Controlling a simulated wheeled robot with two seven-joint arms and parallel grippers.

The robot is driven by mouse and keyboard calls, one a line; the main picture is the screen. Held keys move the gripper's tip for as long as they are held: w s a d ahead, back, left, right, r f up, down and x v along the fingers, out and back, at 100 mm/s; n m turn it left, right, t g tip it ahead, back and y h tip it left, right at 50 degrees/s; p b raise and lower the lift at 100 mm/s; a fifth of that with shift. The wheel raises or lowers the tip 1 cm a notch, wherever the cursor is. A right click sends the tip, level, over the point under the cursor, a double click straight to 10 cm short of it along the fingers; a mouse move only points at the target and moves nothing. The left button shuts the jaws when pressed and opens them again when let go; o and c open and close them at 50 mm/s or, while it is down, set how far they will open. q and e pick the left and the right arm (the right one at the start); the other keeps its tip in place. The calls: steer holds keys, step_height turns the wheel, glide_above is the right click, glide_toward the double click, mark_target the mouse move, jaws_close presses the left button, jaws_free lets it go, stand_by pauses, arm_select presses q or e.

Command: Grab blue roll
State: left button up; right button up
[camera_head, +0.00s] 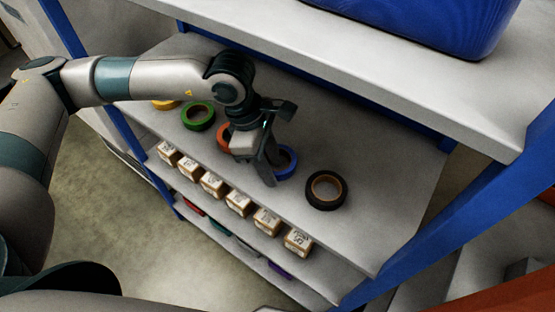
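The blue roll (288,165) lies flat on the middle shelf, partly hidden behind my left gripper. My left gripper (271,172) comes in from the left and points down at the blue roll. A finger overlaps the roll in the picture; I cannot tell whether it touches the roll or sits inside its ring. The gap between the fingers is not clear. My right gripper is not in view.
An orange roll (224,138) lies just left of the gripper, then a green roll (198,116) and a yellow roll (165,104). A black roll (326,190) lies to the right. Small boxes (239,202) stand on the shelf below. An upper shelf (400,88) overhangs behind.

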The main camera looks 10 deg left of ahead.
arm_select(q)
jaws_close()
steer(key=shift+r, duration=0.1)
